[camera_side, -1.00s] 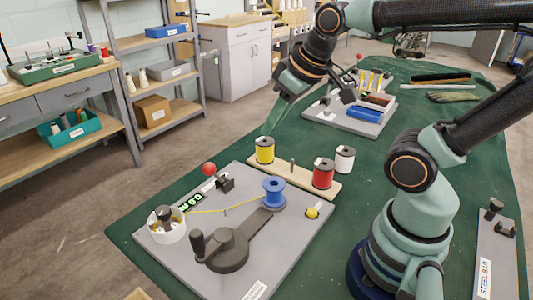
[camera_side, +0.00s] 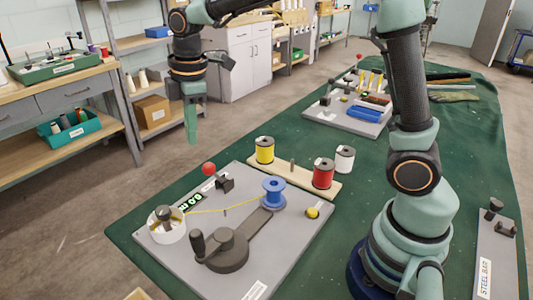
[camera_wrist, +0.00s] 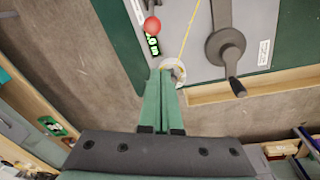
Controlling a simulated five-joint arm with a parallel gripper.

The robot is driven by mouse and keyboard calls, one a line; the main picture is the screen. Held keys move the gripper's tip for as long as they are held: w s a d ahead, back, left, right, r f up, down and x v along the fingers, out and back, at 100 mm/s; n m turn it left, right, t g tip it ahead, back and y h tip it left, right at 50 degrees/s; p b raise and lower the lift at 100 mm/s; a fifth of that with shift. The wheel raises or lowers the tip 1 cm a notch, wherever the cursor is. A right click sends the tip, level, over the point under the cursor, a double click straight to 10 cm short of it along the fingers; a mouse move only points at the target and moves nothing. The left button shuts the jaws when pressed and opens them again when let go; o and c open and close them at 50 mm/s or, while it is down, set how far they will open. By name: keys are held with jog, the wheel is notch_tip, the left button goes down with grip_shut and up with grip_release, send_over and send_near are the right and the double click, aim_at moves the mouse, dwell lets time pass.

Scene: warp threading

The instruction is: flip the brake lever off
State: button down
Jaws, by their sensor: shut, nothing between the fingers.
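The brake lever with its red ball knob (camera_side: 209,169) sits at the back left edge of the grey board (camera_side: 290,250), beside a dark bracket (camera_side: 225,183). The red knob also shows in the wrist view (camera_wrist: 152,25), above the fingertips in the picture. My gripper (camera_side: 192,140) is shut and empty, pointing down. In the side view it appears above and slightly left of the knob, apart from it. In the wrist view my gripper's green fingers (camera_wrist: 166,74) are together, their tips overlapping the white cup in the picture.
The board carries a white cup (camera_side: 169,232), a blue spool (camera_side: 274,190), a dark crank (camera_side: 227,250) and a green display (camera_side: 188,202). A yellow thread runs from cup to spool. Yellow (camera_side: 264,150), red (camera_side: 323,173) and white (camera_side: 345,159) spools stand behind.

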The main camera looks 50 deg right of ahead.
jog(key=shift+w+a+f+n+g, duration=0.15)
jog(key=shift+w+a+f+n, duration=0.4)
jog(key=shift+f+n, duration=0.15)
jog(key=shift+w+a+f+n+g, duration=0.15)
jog(key=shift+w+a+f+n, duration=0.45)
jog(key=shift+f, duration=0.15)
jog(key=shift+d, duration=0.1)
send_over(217, 176)
jog(key=a, duration=0.5)
jog(key=shift+f, duration=4.35)
jog(key=shift+w+d, duration=0.1)
jog(key=shift+w, duration=0.35)
